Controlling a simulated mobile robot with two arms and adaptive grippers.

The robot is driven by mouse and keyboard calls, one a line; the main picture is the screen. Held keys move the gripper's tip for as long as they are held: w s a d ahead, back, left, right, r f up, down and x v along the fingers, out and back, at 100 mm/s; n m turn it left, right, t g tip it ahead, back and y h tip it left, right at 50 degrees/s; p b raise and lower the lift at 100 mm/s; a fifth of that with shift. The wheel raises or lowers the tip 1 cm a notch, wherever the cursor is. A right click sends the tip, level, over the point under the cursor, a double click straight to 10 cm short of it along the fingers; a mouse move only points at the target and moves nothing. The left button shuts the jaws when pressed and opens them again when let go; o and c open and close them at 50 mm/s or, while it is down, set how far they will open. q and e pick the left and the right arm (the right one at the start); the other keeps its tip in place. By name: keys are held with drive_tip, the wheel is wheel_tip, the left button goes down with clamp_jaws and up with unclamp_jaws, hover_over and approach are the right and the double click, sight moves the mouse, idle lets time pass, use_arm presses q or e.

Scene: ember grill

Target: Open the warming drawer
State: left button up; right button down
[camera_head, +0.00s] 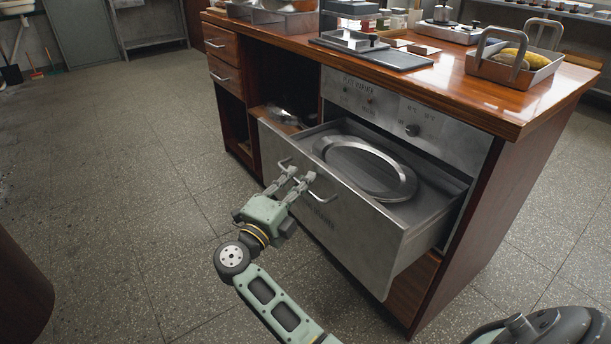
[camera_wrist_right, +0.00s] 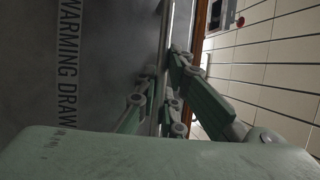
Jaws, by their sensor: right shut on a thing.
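The warming drawer (camera_head: 345,215) is a wide steel drawer in the wooden counter, and it stands pulled well out. An oval metal dish (camera_head: 400,185) lies inside it. My right gripper (camera_head: 296,180) is at the drawer's bar handle (camera_head: 322,194), with its fingers shut on it. In the right wrist view the fingers (camera_wrist_right: 165,95) are close together by the drawer front (camera_wrist_right: 105,60), which carries the label "WARMING DRAW". The fingers partly hide the handle. My left gripper is not in view.
The wooden counter top (camera_head: 490,105) holds a metal tray with a handle (camera_head: 515,68) and a dark flat tray (camera_head: 370,52). Small drawers (camera_head: 223,60) are shut at the counter's left. The tiled floor (camera_head: 130,190) left of the drawer is clear.

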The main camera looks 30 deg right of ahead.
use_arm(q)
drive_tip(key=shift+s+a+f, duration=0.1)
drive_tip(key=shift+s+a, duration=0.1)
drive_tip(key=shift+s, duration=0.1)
use_arm(e)
drive_tip(key=shift+s+a+f, duration=0.15)
drive_tip(key=shift+a+f, duration=0.1)
drive_tip(key=shift+a, duration=0.55)
drive_tip(key=c, duration=1.9)
unclamp_jaws()
drive_tip(key=shift+o, duration=0.2)
drive_tip(key=shift+r, duration=0.1)
